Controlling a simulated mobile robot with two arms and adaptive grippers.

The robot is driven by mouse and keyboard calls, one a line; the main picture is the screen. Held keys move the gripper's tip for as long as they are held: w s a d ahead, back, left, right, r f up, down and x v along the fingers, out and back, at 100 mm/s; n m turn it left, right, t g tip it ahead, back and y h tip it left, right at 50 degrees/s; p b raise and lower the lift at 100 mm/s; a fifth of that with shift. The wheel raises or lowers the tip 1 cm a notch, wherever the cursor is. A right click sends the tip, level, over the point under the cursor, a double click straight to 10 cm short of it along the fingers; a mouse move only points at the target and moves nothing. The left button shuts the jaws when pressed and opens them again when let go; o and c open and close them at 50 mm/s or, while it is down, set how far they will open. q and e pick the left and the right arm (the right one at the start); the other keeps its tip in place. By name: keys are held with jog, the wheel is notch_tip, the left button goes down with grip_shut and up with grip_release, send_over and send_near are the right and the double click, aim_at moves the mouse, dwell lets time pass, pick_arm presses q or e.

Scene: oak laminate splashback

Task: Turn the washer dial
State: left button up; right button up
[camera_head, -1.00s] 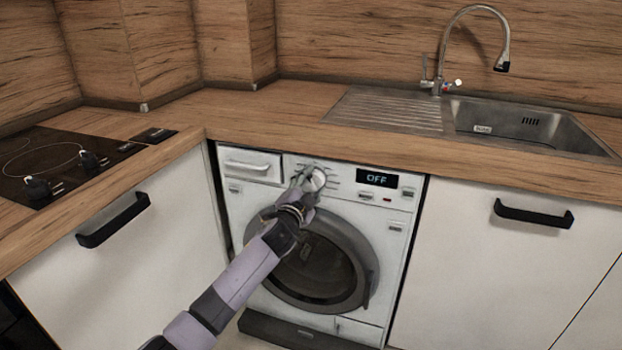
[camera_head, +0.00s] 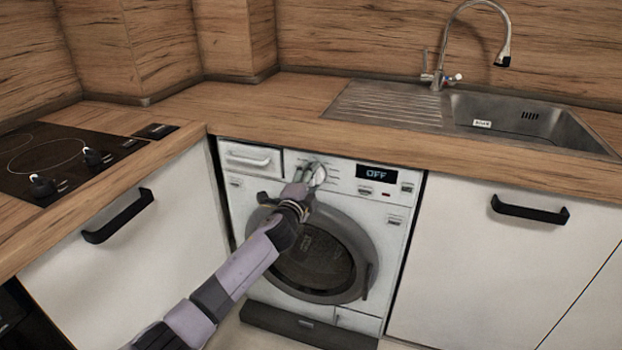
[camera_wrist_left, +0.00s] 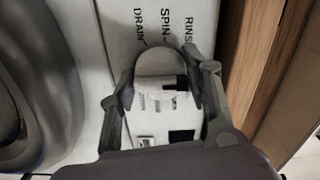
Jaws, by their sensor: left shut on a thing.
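The white washer (camera_head: 340,183) stands under the counter, and its display (camera_head: 376,174) reads OFF. Its round dial (camera_head: 319,174) is on the upper panel, left of the display. My left gripper (camera_head: 312,171) is at the dial, shut on it, and covers part of it in the head view. In the left wrist view the dial (camera_wrist_left: 160,62) sits between the two fingers of the left gripper (camera_wrist_left: 162,85). The labels RINSE, SPIN and DRAIN show beside it. My right gripper is not in view.
The detergent drawer (camera_head: 250,158) is left of the dial, and the round washer door (camera_head: 318,255) is below. The wooden countertop (camera_head: 250,112) overhangs the panel. A hob (camera_head: 60,160) is at left and a sink (camera_head: 530,118) at right. Cabinet handles (camera_head: 118,215) stick out.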

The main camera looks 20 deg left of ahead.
pick_arm(q)
jog(key=o, duration=1.2)
jog(key=shift+c, duration=0.2)
jog(key=s, duration=1.2)
jog(key=shift+a, duration=0.2)
jog(key=shift+f, duration=0.1)
